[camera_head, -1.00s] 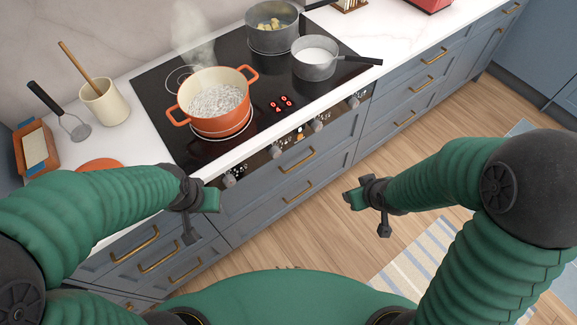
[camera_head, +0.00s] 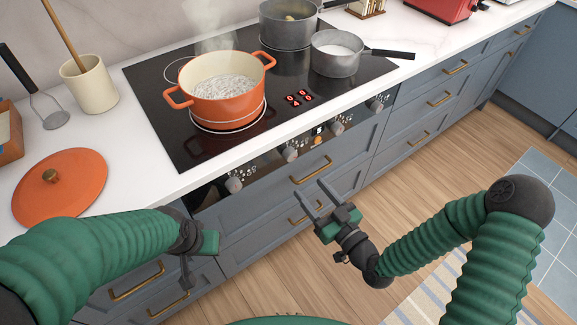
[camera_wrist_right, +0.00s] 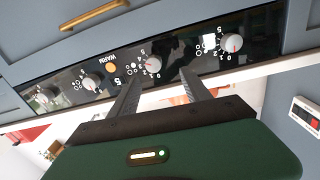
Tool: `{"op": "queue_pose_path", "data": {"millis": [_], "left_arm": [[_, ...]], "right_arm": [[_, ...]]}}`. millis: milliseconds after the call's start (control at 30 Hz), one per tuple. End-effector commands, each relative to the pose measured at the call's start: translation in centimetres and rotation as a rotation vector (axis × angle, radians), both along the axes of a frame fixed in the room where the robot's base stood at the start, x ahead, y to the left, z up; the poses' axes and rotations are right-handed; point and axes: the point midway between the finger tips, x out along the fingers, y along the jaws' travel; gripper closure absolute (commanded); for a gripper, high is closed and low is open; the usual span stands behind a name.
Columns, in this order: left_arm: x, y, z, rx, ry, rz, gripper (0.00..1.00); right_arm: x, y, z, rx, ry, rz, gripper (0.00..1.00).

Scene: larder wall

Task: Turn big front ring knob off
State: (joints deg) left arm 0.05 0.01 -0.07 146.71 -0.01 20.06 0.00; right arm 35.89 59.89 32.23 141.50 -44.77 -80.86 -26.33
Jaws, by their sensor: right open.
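A black control panel on the cooktop's front carries several silver knobs; which serves the big front ring is too small to tell. In the head view, the leftmost knob (camera_head: 234,185) and second knob (camera_head: 290,154) show clearly. My right gripper (camera_head: 309,188) is open and empty, in front of and below the panel. In the wrist view, its fingers (camera_wrist_right: 158,76) point at the second knob (camera_wrist_right: 152,66), apart from it; the leftmost knob (camera_wrist_right: 231,43) is to their right. My left gripper (camera_head: 207,243) is low by the drawers, its jaws unclear.
A steaming orange pot (camera_head: 228,101) sits on the cooktop's large front-left ring. Two grey pans (camera_head: 287,28) (camera_head: 336,62) stand behind and right. Red digits glow on the glass. An orange lid (camera_head: 75,183) lies on the counter. Drawer handles (camera_head: 311,170) jut out below the panel.

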Motion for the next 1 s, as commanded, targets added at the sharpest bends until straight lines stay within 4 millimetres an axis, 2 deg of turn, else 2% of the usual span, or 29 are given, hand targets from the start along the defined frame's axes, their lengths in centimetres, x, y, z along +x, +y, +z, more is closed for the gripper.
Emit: {"op": "queue_pose_path", "data": {"millis": [200, 433, 600, 833, 1000], "left_arm": [[0.1, -0.1, -0.4, -0.001, -0.001, -0.002, 0.64], [0.0, -0.1, -0.8, -0.001, -0.001, -0.002, 0.64], [0.0, -0.1, -0.9, 0.000, -0.001, -0.001, 0.64], [0.0, -0.1, -0.9, 0.000, -0.001, -0.002, 0.64], [0.0, -0.1, -0.9, -0.001, -0.001, -0.002, 0.64]], "right_arm": [[5.0, 2.7, -0.1, 0.005, -0.002, -0.001, 0.44], [9.0, 5.9, -0.1, -0.001, 0.000, -0.001, 0.44], [10.1, 6.6, -0.1, -0.003, 0.002, -0.002, 0.44], [10.2, 6.3, -0.1, 0.000, 0.003, -0.003, 0.44], [10.1, 6.4, -0.1, -0.001, 0.003, -0.003, 0.66]]}}
